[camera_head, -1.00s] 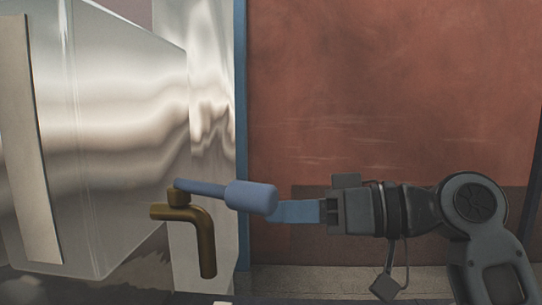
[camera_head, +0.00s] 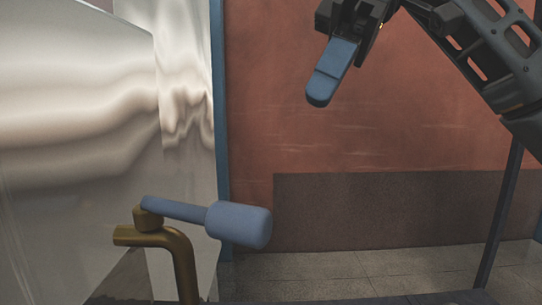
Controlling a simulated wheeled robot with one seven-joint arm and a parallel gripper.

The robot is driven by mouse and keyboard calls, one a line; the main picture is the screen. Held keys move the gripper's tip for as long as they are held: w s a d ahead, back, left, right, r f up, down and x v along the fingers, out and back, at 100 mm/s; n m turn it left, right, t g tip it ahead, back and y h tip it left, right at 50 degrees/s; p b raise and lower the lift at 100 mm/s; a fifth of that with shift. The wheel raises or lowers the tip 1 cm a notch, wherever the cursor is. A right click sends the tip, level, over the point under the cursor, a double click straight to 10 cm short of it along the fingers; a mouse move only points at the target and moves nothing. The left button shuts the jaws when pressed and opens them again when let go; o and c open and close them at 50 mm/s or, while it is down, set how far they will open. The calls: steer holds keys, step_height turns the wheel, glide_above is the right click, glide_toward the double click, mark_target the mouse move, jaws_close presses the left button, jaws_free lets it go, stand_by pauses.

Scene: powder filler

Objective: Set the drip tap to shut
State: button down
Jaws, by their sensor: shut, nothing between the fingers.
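The drip tap (camera_head: 165,240) is a brass spout bent downward, low at the left of the head view. Its blue lever handle (camera_head: 238,224) sits on top of the brass stem and points to the right, across the spout. My gripper (camera_head: 320,92) is up and to the right of the handle, well apart from it. Its blue fingers are shut together and point down and slightly left, with nothing between them. The lower end of the spout is cut off by the picture's bottom edge.
A shiny metal housing (camera_head: 75,120) fills the left side, behind the tap. A reddish wall (camera_head: 285,130) with a darker lower band (camera_head: 390,215) stands behind. The space between my gripper and the handle is clear. Tiled floor (camera_head: 350,270) shows at the bottom.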

mark_target(196, 215)
steer(key=s+a+f+p, duration=0.1)
steer(key=s+a+f, duration=0.5)
steer(key=f, duration=0.3)
steer(key=shift+a, duration=0.25)
steer(key=shift+s+r, duration=0.1)
steer(key=shift+s, duration=0.05)
